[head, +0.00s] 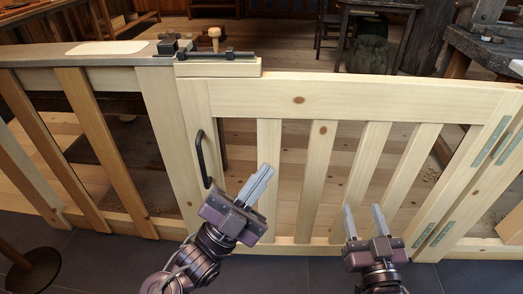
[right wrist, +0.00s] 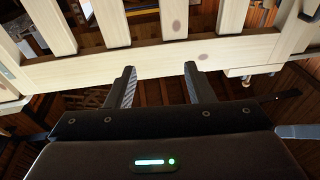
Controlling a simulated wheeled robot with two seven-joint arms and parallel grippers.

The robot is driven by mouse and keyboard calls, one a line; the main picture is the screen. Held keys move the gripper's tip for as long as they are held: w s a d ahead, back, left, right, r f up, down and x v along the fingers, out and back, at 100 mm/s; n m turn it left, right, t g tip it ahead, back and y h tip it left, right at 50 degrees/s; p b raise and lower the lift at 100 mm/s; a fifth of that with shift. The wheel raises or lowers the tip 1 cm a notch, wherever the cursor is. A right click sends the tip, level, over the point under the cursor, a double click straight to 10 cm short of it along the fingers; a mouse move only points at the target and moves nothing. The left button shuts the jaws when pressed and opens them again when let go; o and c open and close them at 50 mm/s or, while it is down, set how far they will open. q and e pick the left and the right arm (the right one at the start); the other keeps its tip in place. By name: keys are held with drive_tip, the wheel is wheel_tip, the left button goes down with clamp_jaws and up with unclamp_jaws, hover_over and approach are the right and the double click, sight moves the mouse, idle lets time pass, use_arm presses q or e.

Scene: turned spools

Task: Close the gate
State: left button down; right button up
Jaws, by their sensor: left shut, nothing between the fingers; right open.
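The pale wooden gate (head: 300,98) stands across the middle of the head view, with upright slats. It has hinge plates (head: 491,140) at its right end and a black bar handle (head: 201,158) on its left stile. The left stile lies beside the fence post (head: 160,125); I cannot tell if they are flush. A black bolt latch (head: 217,55) sits on a wooden block at the top left. My left gripper (head: 265,172) is shut and empty, right of the handle and apart from it. My right gripper (head: 363,216) is open and empty before the lower slats; the right wrist view shows a gate rail (right wrist: 150,58) beyond its fingers.
A slatted fence (head: 75,140) with a grey top (head: 60,53) continues left. A dark round stand (head: 35,270) is at the lower left. A table (head: 380,5) and workbench (head: 485,50) stand behind the gate. Dark tiled floor shows on my side.

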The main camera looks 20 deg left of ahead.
drive_tip(key=s+d+f+g+h+p, duration=0.2)
drive_tip(key=s+f+g, duration=0.15)
drive_tip(key=f, duration=0.45)
drive_tip(key=s+d+f+m+g+h+p, duration=0.1)
drive_tip(key=s+d+f+g+p, duration=0.2)
drive_tip(key=f+g, duration=0.35)
drive_tip(key=s+d+f+g+h+p, duration=0.2)
drive_tip(key=s+f, duration=0.2)
drive_tip(key=f, duration=0.6)
use_arm(q)
drive_tip(key=w+a+f+m+g+y+p, duration=0.1)
drive_tip(key=w+a+f+m+g+y, duration=0.1)
drive_tip(key=a+f+m+g+y, duration=0.3)
drive_tip(key=w+a+f+m+g+y+p, duration=0.1)
drive_tip(key=w+a+f+m+y, duration=0.15)
drive_tip(key=a+f, duration=0.55)
drive_tip(key=w+a+b+x, duration=0.1)
drive_tip(key=a+x, duration=0.1)
drive_tip(key=x, duration=1)
drive_tip(key=shift+w+r, duration=0.3)
drive_tip(key=shift+r, duration=0.05)
use_arm(e)
drive_tip(key=s+d+f+g, duration=0.1)
drive_tip(key=s+g, duration=0.1)
drive_tip(key=s, duration=0.3)
drive_tip(key=s+d+f+g+h, duration=0.1)
drive_tip(key=s+d+f+g, duration=0.1)
drive_tip(key=s+g, duration=0.1)
drive_tip(key=shift+s, duration=0.9)
